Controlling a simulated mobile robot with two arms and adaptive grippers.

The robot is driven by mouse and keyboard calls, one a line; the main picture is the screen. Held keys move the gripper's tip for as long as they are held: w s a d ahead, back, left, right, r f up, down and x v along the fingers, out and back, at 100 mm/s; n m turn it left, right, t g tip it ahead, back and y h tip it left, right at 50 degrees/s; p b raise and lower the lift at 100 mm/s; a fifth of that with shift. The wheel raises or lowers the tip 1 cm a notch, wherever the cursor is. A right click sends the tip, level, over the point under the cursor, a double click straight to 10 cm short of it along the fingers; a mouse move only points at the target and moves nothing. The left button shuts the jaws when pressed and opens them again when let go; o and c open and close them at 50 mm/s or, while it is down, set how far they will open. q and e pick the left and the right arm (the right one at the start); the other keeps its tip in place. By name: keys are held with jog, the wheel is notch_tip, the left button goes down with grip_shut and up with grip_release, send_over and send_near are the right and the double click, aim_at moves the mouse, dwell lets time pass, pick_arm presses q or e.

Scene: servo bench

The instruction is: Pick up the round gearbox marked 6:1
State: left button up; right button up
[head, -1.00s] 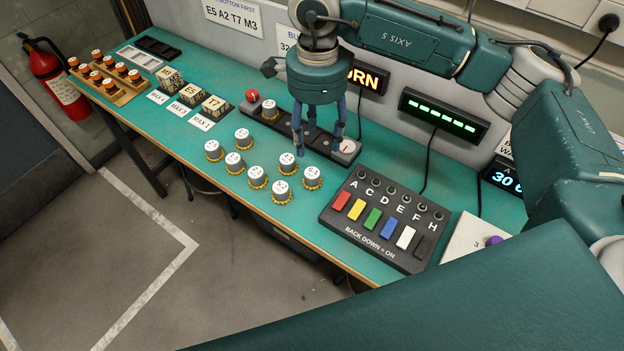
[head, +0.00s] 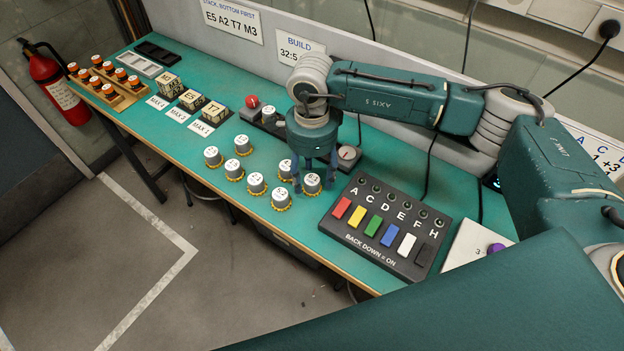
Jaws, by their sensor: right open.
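Several round white-topped gearboxes with yellow toothed bases stand on the green bench, including ones at the left (head: 213,157), the back (head: 243,145) and the front (head: 281,199). Their ratio marks are too small to read surely, so I cannot tell which is 6:1. My right gripper (head: 312,180) is open and points down at the rightmost gearbox (head: 312,187). Its fingers hang around or just above that gearbox; I cannot tell whether they touch it. Another gearbox (head: 286,168) is close on the left of the fingers. My left gripper is not in view.
A switch box (head: 345,238) with coloured rockers stands close on the right. A dark rail (head: 245,115) with a red knob and a gearbox lies behind. Marked blocks (head: 190,100) and a wooden rack (head: 118,98) are further left. The bench's front edge is near the gearboxes.

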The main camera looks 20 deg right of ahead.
jog(key=shift+f, duration=1.05)
jog(key=c, duration=1.3)
jog(key=shift+r, duration=0.15)
